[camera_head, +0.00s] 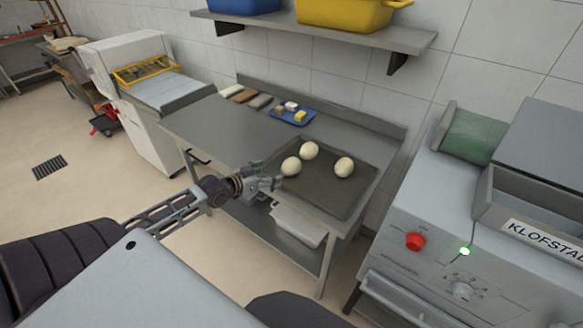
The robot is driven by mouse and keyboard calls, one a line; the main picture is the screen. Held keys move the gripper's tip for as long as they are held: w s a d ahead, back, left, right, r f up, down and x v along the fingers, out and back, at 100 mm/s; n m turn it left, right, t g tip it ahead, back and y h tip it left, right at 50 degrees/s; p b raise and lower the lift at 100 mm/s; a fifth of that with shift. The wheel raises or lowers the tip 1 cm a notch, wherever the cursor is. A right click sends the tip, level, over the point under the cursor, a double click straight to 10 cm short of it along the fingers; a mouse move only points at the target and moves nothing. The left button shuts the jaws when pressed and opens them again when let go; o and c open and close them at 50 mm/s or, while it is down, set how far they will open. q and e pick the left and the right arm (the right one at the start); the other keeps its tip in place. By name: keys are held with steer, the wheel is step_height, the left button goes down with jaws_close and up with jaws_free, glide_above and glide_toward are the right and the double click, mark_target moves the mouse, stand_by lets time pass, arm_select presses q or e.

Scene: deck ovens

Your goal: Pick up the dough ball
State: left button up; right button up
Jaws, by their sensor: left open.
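Three pale dough balls lie on a dark baking tray (319,205) on the metal table. The left dough ball (291,166) is nearest my left gripper (275,182). The back dough ball (309,150) lies just behind it, and the right dough ball (344,167) lies apart to the right. My left gripper is open and empty at the tray's left front edge, just left of and in front of the left dough ball. I cannot tell whether its fingers touch that ball. My right gripper is out of view.
A blue tray (283,117) with small blocks sits at the table's back, beside several brown and grey bars (239,95). A grey machine (410,270) stands close on the right. A wall shelf (330,32) hangs above. The table's left part (205,130) is clear.

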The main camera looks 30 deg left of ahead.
mark_target(291, 165)
arm_select(q)
steer(key=shift+x, duration=4.15)
steer(key=shift+w, duration=0.1)
steer(key=shift+w+d+f, duration=0.1)
steer(key=shift+w+d, duration=0.05)
steer(key=shift+w, duration=0.55)
steer(key=shift+w+d, duration=0.1)
steer(key=shift+w, duration=0.55)
steer(key=shift+x, duration=1.15)
steer(key=shift+c, duration=0.5)
steer(key=c, duration=1.1)
steer(key=shift+r, duration=5.05)
